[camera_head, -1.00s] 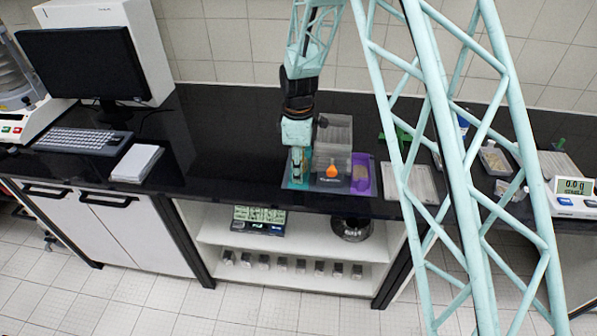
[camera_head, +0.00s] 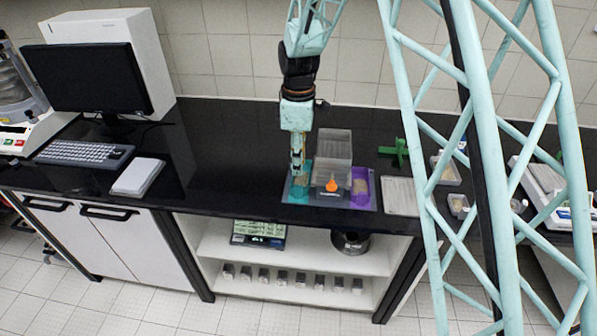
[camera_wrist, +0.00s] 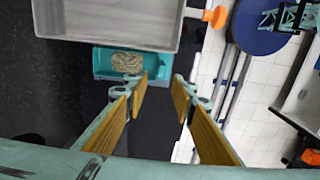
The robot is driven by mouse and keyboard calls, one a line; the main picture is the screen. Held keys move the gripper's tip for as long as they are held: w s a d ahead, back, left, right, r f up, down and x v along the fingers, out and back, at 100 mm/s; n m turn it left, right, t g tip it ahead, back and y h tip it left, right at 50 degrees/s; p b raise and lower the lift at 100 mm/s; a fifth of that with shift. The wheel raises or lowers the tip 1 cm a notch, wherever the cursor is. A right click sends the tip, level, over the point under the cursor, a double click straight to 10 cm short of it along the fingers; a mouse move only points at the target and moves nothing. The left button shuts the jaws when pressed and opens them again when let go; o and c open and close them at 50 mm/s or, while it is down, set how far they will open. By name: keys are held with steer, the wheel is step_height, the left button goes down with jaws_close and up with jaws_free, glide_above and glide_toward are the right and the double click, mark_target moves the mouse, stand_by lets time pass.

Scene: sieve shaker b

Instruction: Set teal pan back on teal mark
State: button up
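The teal pan (camera_wrist: 103,62), with a pale grainy heap in it, lies just beyond my fingertips in the wrist view. In the head view its teal edge (camera_head: 307,168) shows partly behind my gripper, beside the grey bin. My gripper (camera_wrist: 160,82) is open and nothing shows between its yellow-padded fingers. In the head view my gripper (camera_head: 297,172) hangs over the left part of the mat area, left of the grey bin. I cannot tell the teal mark apart from the pan, or how exactly the pan sits on it.
The grey bin (camera_head: 332,148) with an orange knob (camera_head: 332,186) stands close to the right. A purple area (camera_head: 362,188) lies right of it, then a pale tray (camera_head: 400,196) and a green cross-shaped thing (camera_head: 393,150). The black counter to the left (camera_head: 225,150) is clear.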

steer(key=shift+r, duration=1.35)
steer(key=shift+r, duration=0.1)
